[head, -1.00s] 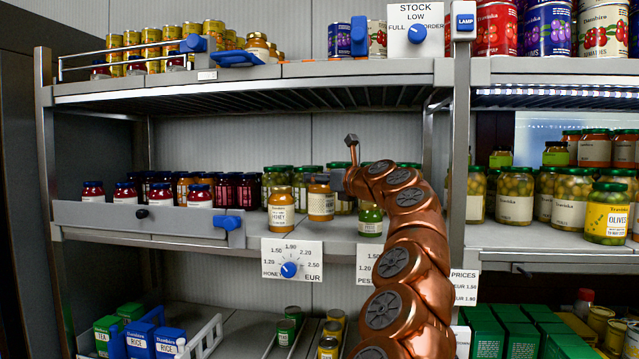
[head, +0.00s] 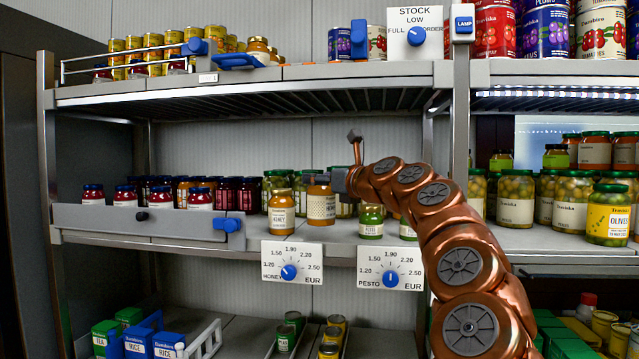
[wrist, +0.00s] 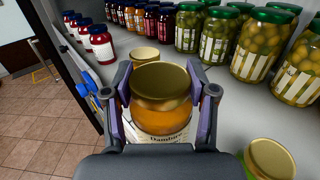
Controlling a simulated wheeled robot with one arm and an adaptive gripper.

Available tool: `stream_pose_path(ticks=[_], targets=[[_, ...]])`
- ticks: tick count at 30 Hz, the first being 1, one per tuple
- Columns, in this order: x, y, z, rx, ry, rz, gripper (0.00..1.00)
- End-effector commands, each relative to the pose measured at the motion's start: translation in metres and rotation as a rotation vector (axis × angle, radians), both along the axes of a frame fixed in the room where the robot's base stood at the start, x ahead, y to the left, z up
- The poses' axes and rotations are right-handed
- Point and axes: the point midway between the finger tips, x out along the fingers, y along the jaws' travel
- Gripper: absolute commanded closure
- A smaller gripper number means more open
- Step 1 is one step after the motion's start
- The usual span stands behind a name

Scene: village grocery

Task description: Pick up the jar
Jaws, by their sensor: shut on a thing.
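The honey jar (head: 321,204) has a gold lid, amber contents and a pale label. It stands upright on the middle shelf, or very close to it; I cannot tell whether its base touches. My gripper (head: 338,181) reaches it from the right in the head view.
Green-lidded jars (wrist: 262,48) stand behind, and red jars (head: 201,198) stand to the left behind a low rail. A green pesto jar (head: 371,222) is close on the right. The upper shelf (head: 300,70) lies above the arm. Bare shelf shows between the jars.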

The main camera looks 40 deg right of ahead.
Motion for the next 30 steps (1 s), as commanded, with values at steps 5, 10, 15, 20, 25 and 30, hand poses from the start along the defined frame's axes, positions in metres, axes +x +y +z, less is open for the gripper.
stream_pose_path(ticks=[5, 10, 15, 20, 25, 30], targets=[[-0.021, 0.021, 0.003, -0.004, 0.000, 0.003, 1.00], [-0.039, 0.039, 0.005, -0.002, -0.002, -0.001, 1.00], [-0.053, 0.055, 0.007, -0.003, 0.000, -0.001, 1.00], [-0.062, 0.065, 0.009, -0.002, 0.000, 0.001, 1.00], [-0.060, 0.063, 0.011, 0.002, -0.003, 0.005, 1.00], [-0.039, 0.041, 0.013, 0.008, -0.015, 0.015, 1.00]])
